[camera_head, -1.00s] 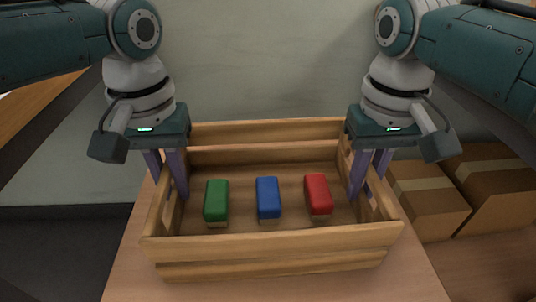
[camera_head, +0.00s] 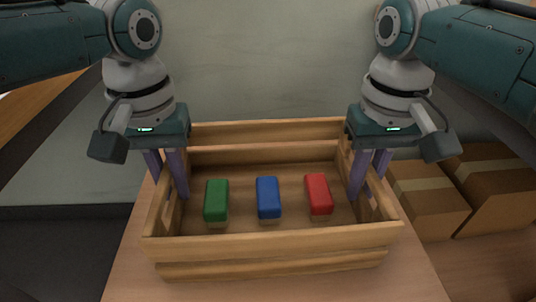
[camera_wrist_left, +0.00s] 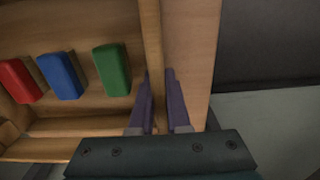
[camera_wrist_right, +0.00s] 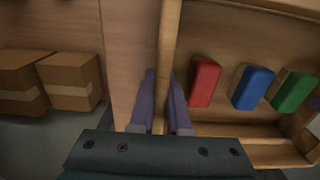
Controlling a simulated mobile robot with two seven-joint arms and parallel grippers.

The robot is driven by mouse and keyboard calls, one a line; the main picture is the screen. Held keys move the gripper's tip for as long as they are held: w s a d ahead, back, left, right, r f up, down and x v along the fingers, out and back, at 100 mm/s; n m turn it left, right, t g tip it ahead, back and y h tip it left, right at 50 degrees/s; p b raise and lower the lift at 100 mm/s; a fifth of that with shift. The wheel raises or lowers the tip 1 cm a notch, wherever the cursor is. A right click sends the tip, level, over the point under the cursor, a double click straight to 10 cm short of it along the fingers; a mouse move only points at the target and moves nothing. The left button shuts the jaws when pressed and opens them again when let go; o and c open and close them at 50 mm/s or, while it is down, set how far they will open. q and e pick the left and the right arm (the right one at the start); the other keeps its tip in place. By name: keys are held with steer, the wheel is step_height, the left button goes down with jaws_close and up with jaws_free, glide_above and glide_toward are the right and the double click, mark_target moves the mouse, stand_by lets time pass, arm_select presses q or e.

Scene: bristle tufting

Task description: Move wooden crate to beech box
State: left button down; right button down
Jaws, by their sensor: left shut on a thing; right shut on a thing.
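The wooden crate (camera_head: 270,241) is slatted and open-topped, standing on a wooden table in the head view. Three blocks with wooden bases sit in it: green (camera_head: 216,200), blue (camera_head: 268,198) and red (camera_head: 318,194). My left gripper (camera_head: 172,176) is shut on the crate's left end wall, with one finger inside and one outside. My right gripper (camera_head: 370,176) is shut on the right end wall the same way. The left wrist view shows the crate wall (camera_wrist_left: 151,40) between the fingers; the right wrist view shows the other wall (camera_wrist_right: 168,40). I cannot identify a beech box.
Cardboard boxes (camera_head: 428,203) with pale tape stand right of the table (camera_head: 420,276). They also show in the right wrist view (camera_wrist_right: 72,82). A dark surface (camera_head: 60,245) lies left of the table. A plain pale wall is behind.

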mark_target(166, 165)
arm_select(q)
steer(key=shift+r, duration=0.2)
arm_select(e)
steer(key=shift+r, duration=0.2)
